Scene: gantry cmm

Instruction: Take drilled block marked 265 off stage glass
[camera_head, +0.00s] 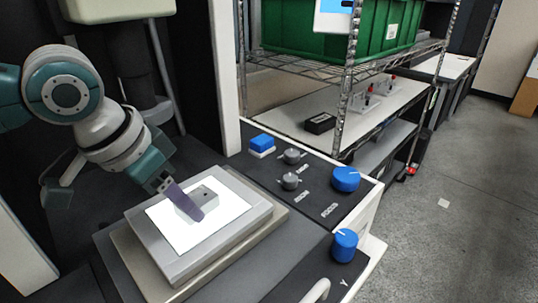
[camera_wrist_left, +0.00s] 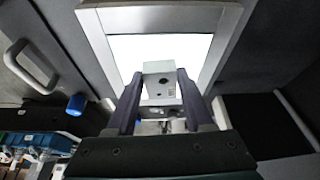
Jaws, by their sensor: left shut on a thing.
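The grey drilled block (camera_head: 208,192) is over the bright white stage glass (camera_head: 186,235), partly hidden by a purple finger. I cannot tell whether it touches the glass, and its number is too small to read. My left gripper (camera_head: 192,208) reaches in from the left and is shut on the block. In the left wrist view the block (camera_wrist_left: 159,68) sits between the two fingers of the left gripper (camera_wrist_left: 158,84), with a dark hole in its face. The lit glass (camera_wrist_left: 115,52) lies behind it. My right gripper is not in view.
A second blue knob (camera_head: 344,244) stands in front. A wire shelf with a green bin (camera_head: 375,30) stands behind.

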